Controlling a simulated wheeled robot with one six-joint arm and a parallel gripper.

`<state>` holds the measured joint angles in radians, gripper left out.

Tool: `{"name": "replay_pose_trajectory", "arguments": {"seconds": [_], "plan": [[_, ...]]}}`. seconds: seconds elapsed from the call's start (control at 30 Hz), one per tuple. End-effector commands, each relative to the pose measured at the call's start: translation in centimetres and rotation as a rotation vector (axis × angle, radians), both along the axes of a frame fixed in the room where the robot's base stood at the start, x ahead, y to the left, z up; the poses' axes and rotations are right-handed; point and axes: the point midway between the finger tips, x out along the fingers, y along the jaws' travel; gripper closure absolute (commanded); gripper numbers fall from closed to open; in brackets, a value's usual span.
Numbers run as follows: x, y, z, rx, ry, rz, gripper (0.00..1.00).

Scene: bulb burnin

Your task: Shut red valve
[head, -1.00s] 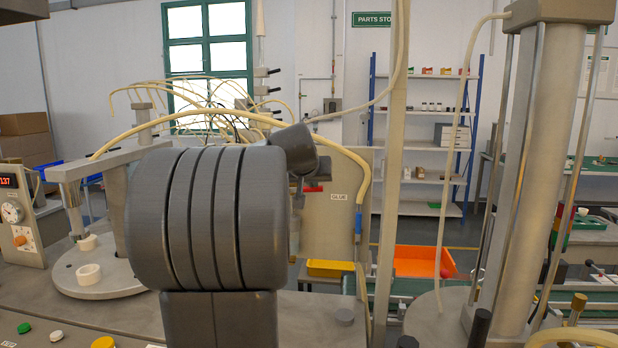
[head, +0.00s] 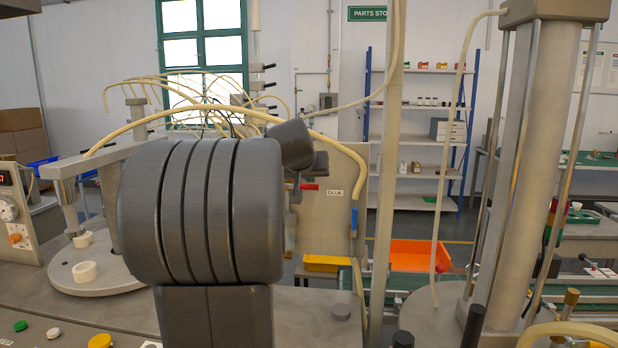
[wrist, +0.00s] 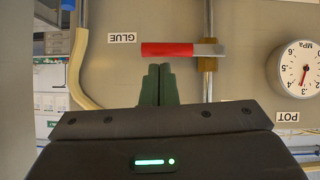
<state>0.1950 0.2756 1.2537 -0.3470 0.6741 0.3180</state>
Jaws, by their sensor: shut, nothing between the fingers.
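My gripper (wrist: 160,68) is shut and empty. Its fingertips sit just below the red grip in the picture, near its middle; I cannot tell whether they touch it. In the head view the red handle (head: 309,186) shows as a small strip beside my arm. My arm hides much of the valve and my fingers there.
The panel carries an upside-down GLUE label (wrist: 122,38) and a pressure gauge (wrist: 300,68) in the wrist view. A pale hose (wrist: 80,75) runs down one side. In the head view a pale post (head: 385,200) stands right of the panel, and a round plate (head: 95,275) lies left.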

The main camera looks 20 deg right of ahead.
Motion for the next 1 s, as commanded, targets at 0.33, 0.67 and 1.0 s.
{"name": "replay_pose_trajectory", "arguments": {"seconds": [0.33, 0.67, 1.0], "plan": [[-3.0, 1.1, 4.9, -0.001, -0.006, 0.003, 1.0], [-7.4, 2.9, 8.1, 0.0, -0.004, 0.002, 1.0], [-8.3, 3.3, 8.7, 0.0, -0.001, 0.001, 1.0]]}}
